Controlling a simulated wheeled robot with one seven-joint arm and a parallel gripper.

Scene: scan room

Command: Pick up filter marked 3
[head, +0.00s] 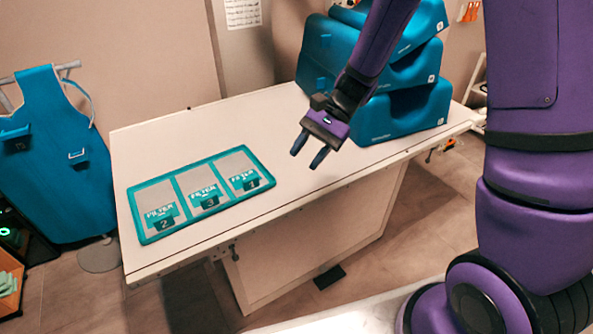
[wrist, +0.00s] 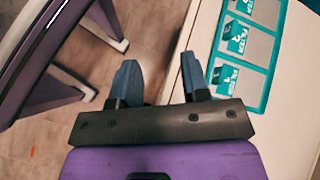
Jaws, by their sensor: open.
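The filter marked 3 (head: 206,195) is a grey panel with a teal label and dark tab. It lies in the middle compartment of a teal-rimmed tray (head: 134,212) on the white table. In the wrist view the middle filter (wrist: 252,43) is right of my fingers, its number too small to read. The filter marked 2 (head: 162,217) lies in the left compartment; another filter (head: 242,175), its number unclear, lies in the right one. My gripper (head: 307,157) is open and empty, to the right of the tray and apart from it. Its fingers (wrist: 160,62) show in the wrist view.
Large teal stacked cases (head: 402,112) stand on the table behind and right of my gripper. The white tabletop (head: 240,125) is clear behind the tray. A teal apron (head: 55,165) hangs on a stand at the left. An orange bin (head: 12,285) is at lower left.

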